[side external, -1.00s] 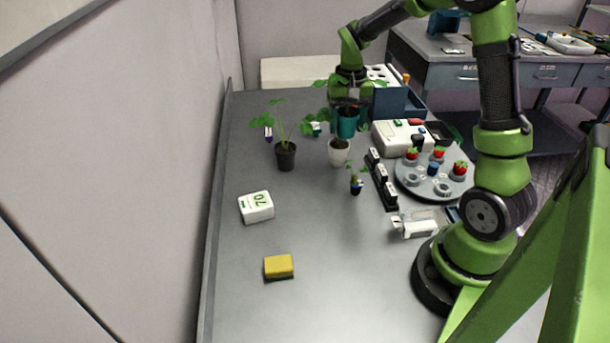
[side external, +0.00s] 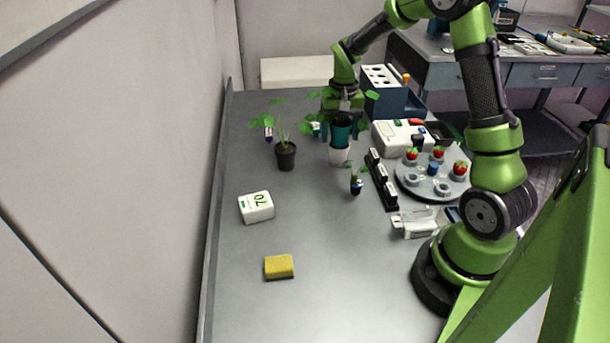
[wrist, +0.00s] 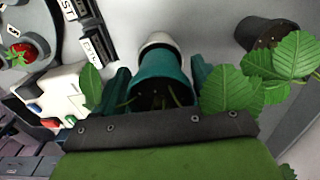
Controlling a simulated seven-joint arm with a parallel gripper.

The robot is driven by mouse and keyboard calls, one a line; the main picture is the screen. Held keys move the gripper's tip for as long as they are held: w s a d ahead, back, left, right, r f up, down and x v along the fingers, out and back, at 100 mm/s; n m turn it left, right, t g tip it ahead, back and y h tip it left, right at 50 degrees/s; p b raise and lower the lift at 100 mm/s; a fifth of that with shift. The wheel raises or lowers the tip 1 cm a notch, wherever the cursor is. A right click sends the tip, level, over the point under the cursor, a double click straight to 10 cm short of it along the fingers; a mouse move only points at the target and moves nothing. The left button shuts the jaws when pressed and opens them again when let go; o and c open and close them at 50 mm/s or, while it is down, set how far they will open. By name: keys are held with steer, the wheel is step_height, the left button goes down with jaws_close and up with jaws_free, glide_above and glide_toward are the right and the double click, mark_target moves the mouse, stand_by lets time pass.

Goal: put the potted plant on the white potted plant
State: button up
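The teal potted plant (side external: 341,131) is in my gripper (side external: 342,118), with green leaves spreading out on both sides. In the wrist view the teal pot (wrist: 162,73) is between the two fingers (wrist: 160,85), with soil and stems in its mouth. The white pot (side external: 339,156) stands on the table directly below it and covers its lower end in line of sight; its pale rim (wrist: 158,40) shows beyond the teal pot in the wrist view. The teal pot's base meets or overlaps the white pot's top. I cannot tell whether it rests inside.
A black potted plant (side external: 286,156) stands just left, also in the wrist view (wrist: 262,32). A small dark-blue pot (side external: 356,186) stands in front. A black rack (side external: 382,182), white device (side external: 398,135) and round strawberry tray (side external: 432,190) are right.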

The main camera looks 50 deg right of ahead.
mark_target(341, 121)
steer(key=shift+o, duration=0.9)
step_height(341, 121, up, 11)
steer(key=shift+r, duration=0.1)
steer(key=shift+a+r, duration=0.15)
steer(key=shift+r, duration=0.5)
steer(key=s+a+r+n+t+y, duration=0.1)
steer(key=s+a+r+n+t, duration=0.1)
steer(key=s+a, duration=0.5)
steer(key=s+a+r+n+t+y, duration=0.1)
steer(key=s+a+r+n+t, duration=0.1)
steer(key=s+a+t, duration=0.3)
steer(key=s+a+n, duration=0.1)
steer(key=s+a, duration=0.2)
steer(key=a, duration=0.4)
steer(key=shift+a+r, duration=0.2)
steer(key=shift+a, duration=0.1)
